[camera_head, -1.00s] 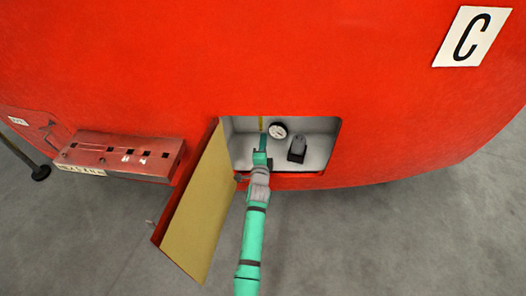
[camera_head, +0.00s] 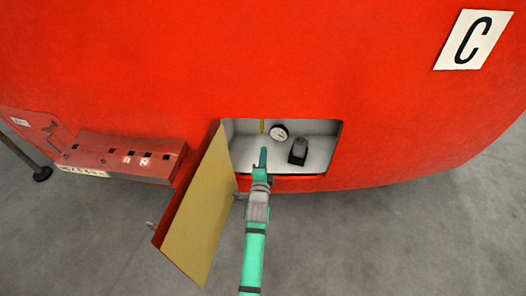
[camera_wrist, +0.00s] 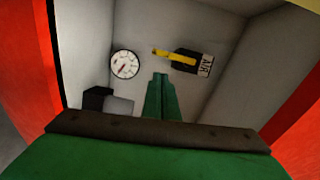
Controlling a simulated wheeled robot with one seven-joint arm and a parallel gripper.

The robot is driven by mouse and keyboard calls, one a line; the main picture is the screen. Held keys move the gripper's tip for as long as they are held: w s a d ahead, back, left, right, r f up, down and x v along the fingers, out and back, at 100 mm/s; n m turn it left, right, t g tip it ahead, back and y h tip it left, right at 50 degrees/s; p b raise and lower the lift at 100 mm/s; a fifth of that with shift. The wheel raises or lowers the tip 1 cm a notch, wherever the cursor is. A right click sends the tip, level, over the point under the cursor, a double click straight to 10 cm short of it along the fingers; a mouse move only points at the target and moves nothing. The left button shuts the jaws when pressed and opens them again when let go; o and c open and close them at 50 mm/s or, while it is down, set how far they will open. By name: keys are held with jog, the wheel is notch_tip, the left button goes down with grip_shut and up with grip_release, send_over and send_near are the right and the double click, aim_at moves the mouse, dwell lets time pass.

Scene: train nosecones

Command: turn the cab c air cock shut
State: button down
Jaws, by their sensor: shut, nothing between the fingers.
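The cab C air cock has a yellow handle (camera_head: 262,126) at the back left of the open recess (camera_head: 322,160) in the red nose. In the wrist view the yellow handle (camera_wrist: 176,56) lies nearly level across the picture, slightly tilted. Its right end meets a black body beside a label reading AIR (camera_wrist: 206,65). My gripper (camera_head: 264,150) is shut and empty, at the recess mouth with its tips reaching inside. In the wrist view my gripper (camera_wrist: 160,76) has its tips just below the handle's left end in the picture; I cannot tell whether they touch.
A round white gauge (camera_head: 278,132) and a black block (camera_head: 298,150) stand right of the handle. The open flap (camera_head: 200,215) hangs left of my arm. A red box (camera_head: 125,157) juts out farther left. A C sign (camera_head: 471,39) is at upper right.

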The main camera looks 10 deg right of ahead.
jog(key=shift+s, duration=0.1)
jog(key=s+d+n, duration=0.7)
jog(key=s, duration=0.3)
jog(key=s+a+f+n+y, duration=0.1)
jog(key=s+f+n+y, duration=0.15)
jog(key=s+n, duration=0.9)
jog(key=s+a+r, duration=0.2)
jog(key=s+a, duration=0.2)
jog(key=s, duration=0.6)
jog(key=s+a+r+g, duration=0.1)
jog(key=s+a, duration=0.3)
jog(key=s, duration=0.7)
jog(key=s+a+r+g, duration=0.1)
jog(key=s+a+r, duration=0.2)
jog(key=s, duration=0.8)
jog(key=shift+a+r, duration=0.2)
jog(key=shift+a, duration=0.85)
jog(key=shift+s+n+y, duration=0.1)
jog(key=shift+n+y, duration=0.15)
